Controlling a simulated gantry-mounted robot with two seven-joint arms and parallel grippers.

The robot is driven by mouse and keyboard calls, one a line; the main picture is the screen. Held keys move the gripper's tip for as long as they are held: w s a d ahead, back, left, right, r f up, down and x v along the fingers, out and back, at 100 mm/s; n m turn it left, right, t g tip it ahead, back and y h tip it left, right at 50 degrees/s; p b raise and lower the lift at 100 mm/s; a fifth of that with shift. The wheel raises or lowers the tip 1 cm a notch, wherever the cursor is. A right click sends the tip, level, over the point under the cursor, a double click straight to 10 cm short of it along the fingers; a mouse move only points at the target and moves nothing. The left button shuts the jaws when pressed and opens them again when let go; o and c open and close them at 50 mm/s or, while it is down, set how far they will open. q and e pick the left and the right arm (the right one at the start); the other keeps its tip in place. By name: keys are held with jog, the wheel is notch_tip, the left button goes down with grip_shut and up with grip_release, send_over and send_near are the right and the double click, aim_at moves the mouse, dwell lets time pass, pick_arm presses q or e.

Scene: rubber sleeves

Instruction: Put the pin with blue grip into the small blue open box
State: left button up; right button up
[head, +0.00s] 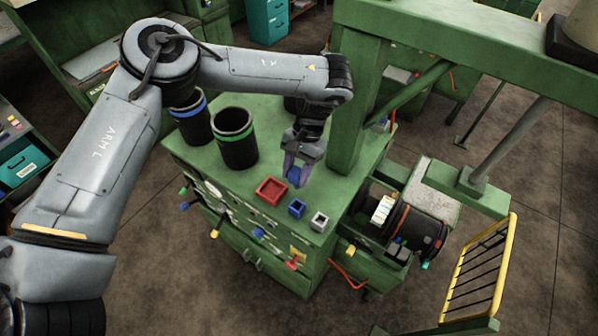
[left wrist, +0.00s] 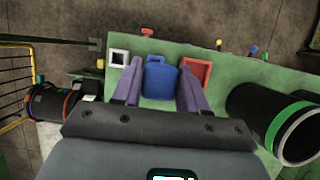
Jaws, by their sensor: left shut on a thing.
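My left gripper (head: 297,174) points down above the green bench top and is shut on the blue grip (head: 295,176) of the pin. In the left wrist view the blue grip (left wrist: 160,82) sits between the two purple fingers of the gripper (left wrist: 158,88). The pin's metal part cannot be made out. The small blue open box (head: 297,208) stands on the bench near its front edge, below and slightly in front of the gripper, apart from the grip. In the left wrist view the grip largely hides the area of this box. My right gripper is not in view.
A red open box (head: 271,190) stands left of the blue box and a small white box (head: 319,221) right of it. Black bins with green (head: 235,138) and blue (head: 190,120) bands stand at the left. A green post (head: 352,120) rises close right of the gripper.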

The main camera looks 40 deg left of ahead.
aim_at(296, 188)
pick_arm(q)
jog(key=shift+f, duration=3.85)
jog(key=shift+f+b, duration=1.25)
jog(key=shift+f, duration=1.4)
jog(key=shift+f, duration=0.15)
jog(key=o, duration=1.1)
jog(key=shift+o, duration=0.2)
